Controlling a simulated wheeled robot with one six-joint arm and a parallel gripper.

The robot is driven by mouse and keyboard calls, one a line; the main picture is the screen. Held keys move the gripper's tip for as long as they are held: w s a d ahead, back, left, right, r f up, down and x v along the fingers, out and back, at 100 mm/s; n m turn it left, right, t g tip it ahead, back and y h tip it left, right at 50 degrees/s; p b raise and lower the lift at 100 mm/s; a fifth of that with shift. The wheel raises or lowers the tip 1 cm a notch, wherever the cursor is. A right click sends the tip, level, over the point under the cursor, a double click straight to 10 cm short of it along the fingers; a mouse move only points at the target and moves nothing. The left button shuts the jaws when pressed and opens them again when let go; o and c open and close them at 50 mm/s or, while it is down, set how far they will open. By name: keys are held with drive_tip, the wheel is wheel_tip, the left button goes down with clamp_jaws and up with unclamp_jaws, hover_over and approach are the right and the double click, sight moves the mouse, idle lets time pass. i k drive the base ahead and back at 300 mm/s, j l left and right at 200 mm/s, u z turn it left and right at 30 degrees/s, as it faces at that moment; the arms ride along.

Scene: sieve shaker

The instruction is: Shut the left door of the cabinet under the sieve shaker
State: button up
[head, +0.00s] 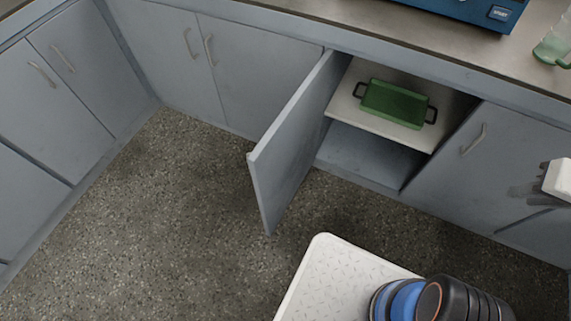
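The left door (289,146) of the cabinet under the blue sieve shaker (465,10) stands wide open, hinged at its left side and swung out over the floor. The cabinet's inside (368,153) is exposed, with a pale shelf. The right door (487,160) is shut and has a bar handle. My gripper (541,188) is partly in view at the right edge, in front of the right door and well to the right of the open door. It touches nothing that I can make out. Its fingers are too small and cut off to tell open from shut.
A green tray (396,104) with dark handles sits on the shelf. A green glass vessel (553,45) stands on the counter (350,25) at right. Shut grey cabinets (60,80) line the left. The speckled floor (170,220) left of the open door is clear.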

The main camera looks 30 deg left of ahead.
sight(278, 165)
drive_tip(key=k+j, duration=0.2)
drive_tip(key=k, duration=0.2)
drive_tip(key=k+j, duration=0.15)
drive_tip(key=k, duration=0.25)
drive_tip(key=j, duration=0.9)
drive_tip(key=k+j, duration=0.15)
drive_tip(key=j, duration=0.75)
drive_tip(key=k+j, duration=0.1)
drive_tip(key=k, duration=0.15)
drive_tip(key=u, duration=0.05)
